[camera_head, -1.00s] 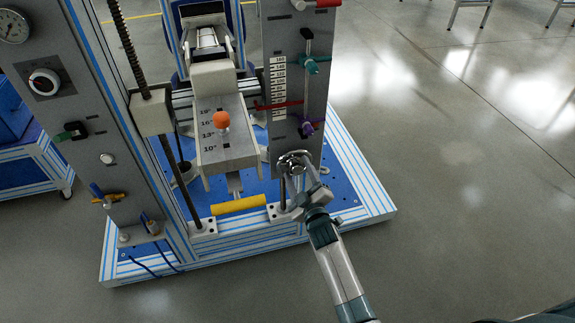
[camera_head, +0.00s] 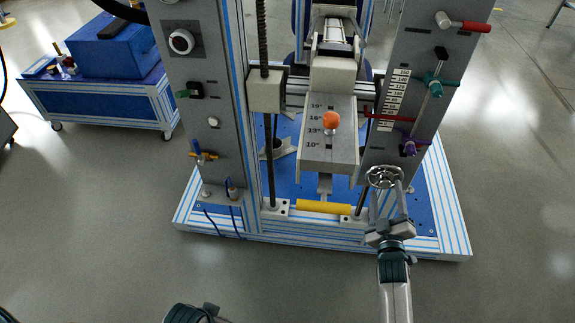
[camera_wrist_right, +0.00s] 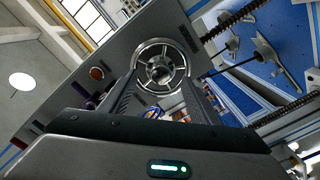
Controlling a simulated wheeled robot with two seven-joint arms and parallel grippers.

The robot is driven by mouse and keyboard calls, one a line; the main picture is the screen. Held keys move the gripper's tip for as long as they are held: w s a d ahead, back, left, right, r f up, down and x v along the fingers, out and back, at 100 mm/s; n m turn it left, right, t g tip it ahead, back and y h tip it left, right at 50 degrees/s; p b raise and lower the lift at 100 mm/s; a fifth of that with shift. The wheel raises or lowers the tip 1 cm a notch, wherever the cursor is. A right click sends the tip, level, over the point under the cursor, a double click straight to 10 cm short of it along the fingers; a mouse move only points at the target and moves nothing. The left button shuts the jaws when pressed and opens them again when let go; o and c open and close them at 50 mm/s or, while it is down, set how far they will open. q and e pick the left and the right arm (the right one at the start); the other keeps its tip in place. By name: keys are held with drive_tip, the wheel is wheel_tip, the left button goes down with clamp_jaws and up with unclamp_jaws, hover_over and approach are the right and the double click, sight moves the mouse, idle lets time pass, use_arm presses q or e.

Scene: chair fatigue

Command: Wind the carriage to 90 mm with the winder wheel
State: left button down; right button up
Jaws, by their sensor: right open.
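The chrome winder wheel (camera_head: 386,177) is on the lower part of the right grey panel; it also shows in the wrist view (camera_wrist_right: 178,48). My right gripper (camera_head: 388,192) is at the wheel, its open fingers reaching to either side of the rim in the wrist view (camera_wrist_right: 160,88). I cannot tell whether they touch it. The grey carriage (camera_head: 342,150), with an orange knob (camera_head: 331,121), is between the two upright panels. A red pointer (camera_head: 385,117) crosses the white scale (camera_head: 395,100) in its lower half; the exact reading is too small to tell.
Above the wheel are a purple clamp (camera_head: 409,147), a teal clamp (camera_head: 436,84) and a red-handled lever (camera_head: 465,24). A yellow bar (camera_head: 324,207) lies low at the front. A blue cart (camera_head: 100,98) stands at left. The floor in front is clear.

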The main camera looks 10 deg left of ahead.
drive_tip(key=shift+s+f, duration=0.1)
drive_tip(key=shift+s, duration=0.05)
drive_tip(key=n, duration=0.4)
drive_tip(key=shift+f+n+b, duration=0.1)
drive_tip(key=shift+n+b, duration=0.3)
drive_tip(key=n, duration=0.3)
drive_tip(key=shift+n, duration=0.4)
drive_tip(key=shift+b, duration=0.3)
drive_tip(key=shift+n+b, duration=0.35)
drive_tip(key=shift+n, duration=0.55)
drive_tip(key=n+b, duration=0.1)
drive_tip(key=n, duration=0.2)
drive_tip(key=shift+n, duration=0.3)
drive_tip(key=n, duration=0.3)
